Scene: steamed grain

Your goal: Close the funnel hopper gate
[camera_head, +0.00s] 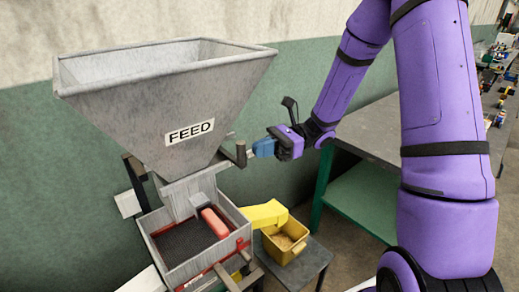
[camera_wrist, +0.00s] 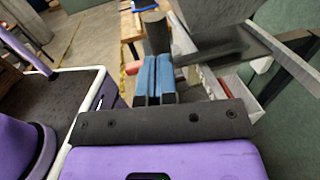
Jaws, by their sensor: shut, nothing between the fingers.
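The grey metal funnel hopper (camera_head: 165,95) with a FEED label stands at the left in the head view. A dark upright gate handle (camera_head: 241,154) sticks out at the right of its lower throat on a thin bar. The handle also shows as a dark cylinder just beyond the fingers in the wrist view (camera_wrist: 156,32). My gripper (camera_head: 255,149) is at the handle's right side, its blue fingers together and empty; they also show in the wrist view (camera_wrist: 154,70). I cannot tell whether the fingertips touch the handle. The gate plate is mostly hidden, and its position is unclear.
Below the hopper is a box with a dark mesh (camera_head: 183,240) and a red block (camera_head: 215,222). A yellow chute (camera_head: 264,214) leads to a yellow bin (camera_head: 284,242) of grain on a low stand. A grey-topped workbench (camera_head: 377,135) stands behind my arm at right.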

